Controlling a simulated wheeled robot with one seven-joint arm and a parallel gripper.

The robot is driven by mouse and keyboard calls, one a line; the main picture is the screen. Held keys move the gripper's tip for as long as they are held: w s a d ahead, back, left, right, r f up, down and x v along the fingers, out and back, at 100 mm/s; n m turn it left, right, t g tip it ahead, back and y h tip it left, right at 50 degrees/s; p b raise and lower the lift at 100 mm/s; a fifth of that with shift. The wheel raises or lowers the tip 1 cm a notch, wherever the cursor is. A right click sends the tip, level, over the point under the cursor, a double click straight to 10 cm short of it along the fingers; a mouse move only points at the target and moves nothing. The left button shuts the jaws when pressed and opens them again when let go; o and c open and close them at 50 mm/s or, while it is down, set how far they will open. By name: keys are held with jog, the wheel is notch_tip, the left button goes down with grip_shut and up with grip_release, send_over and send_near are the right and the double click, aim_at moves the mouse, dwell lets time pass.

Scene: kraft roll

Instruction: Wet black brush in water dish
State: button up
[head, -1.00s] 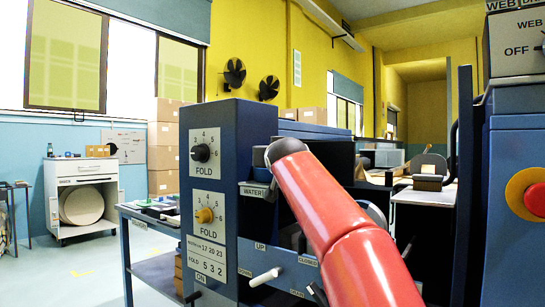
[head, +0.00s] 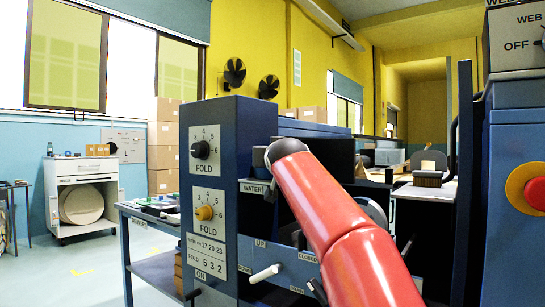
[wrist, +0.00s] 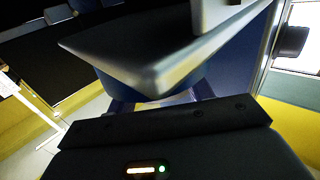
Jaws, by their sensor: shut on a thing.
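My gripper (wrist: 165,128) shows only as a dark bar and housing at the bottom of the wrist view. Its fingertips and whatever it is shut on are not clearly visible. A large grey, wedge-edged part (wrist: 160,60) fills the space just in front of it; I cannot tell whether this is the water dish. In the head view my red arm reaches up behind the front of the blue machine and hides the gripper. A label reading WATER (head: 256,189) is on the machine beside the arm. I cannot make out a black brush or a water dish.
The blue machine's dial panel (head: 206,165) stands left of my arm. A white lever (head: 264,274) sticks out below. At right is a control column with a red button (head: 535,195). A side table (head: 150,212) and open floor lie to the left.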

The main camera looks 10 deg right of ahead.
jog(key=shift+f, duration=0.35)
dwell(0.8)
notch_tip(320, 180, up, 7)
jog(key=p, duration=0.6)
jog(key=shift+r+p, duration=0.2)
jog(key=shift+p, duration=0.2)
jog(key=shift+s, duration=0.1)
dwell(0.4)
